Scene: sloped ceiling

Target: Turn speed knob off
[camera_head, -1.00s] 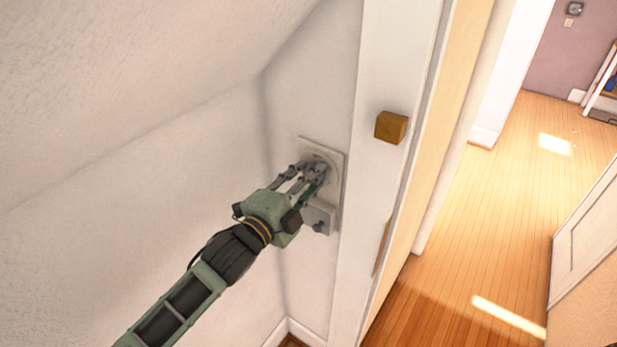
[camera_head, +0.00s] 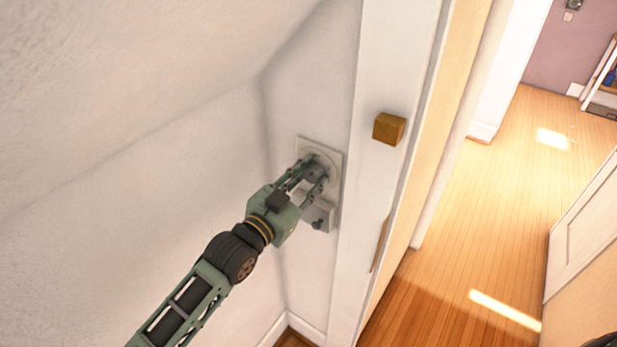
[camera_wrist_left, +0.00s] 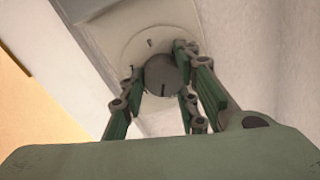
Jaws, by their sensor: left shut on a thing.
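The speed knob (camera_wrist_left: 162,75) is a round grey dial on a pale round plate (camera_wrist_left: 135,38) fixed to the wall. In the head view the knob (camera_head: 316,171) sits on a square white wall plate (camera_head: 331,153). My left gripper (camera_head: 313,176) reaches it from the lower left. In the left wrist view my left gripper's (camera_wrist_left: 158,90) fingers stand on both sides of the knob and are shut on it. A small dark mark shows on the knob's face. The fingers hide part of the knob in the head view. My right gripper is not in view.
A small white box (camera_head: 319,214) with a dark knob is just below the plate. A wooden block (camera_head: 389,128) sticks out from the white door frame (camera_head: 385,70) at right. The sloped ceiling (camera_head: 130,80) is at upper left. Open wooden floor (camera_head: 480,190) lies beyond the doorway.

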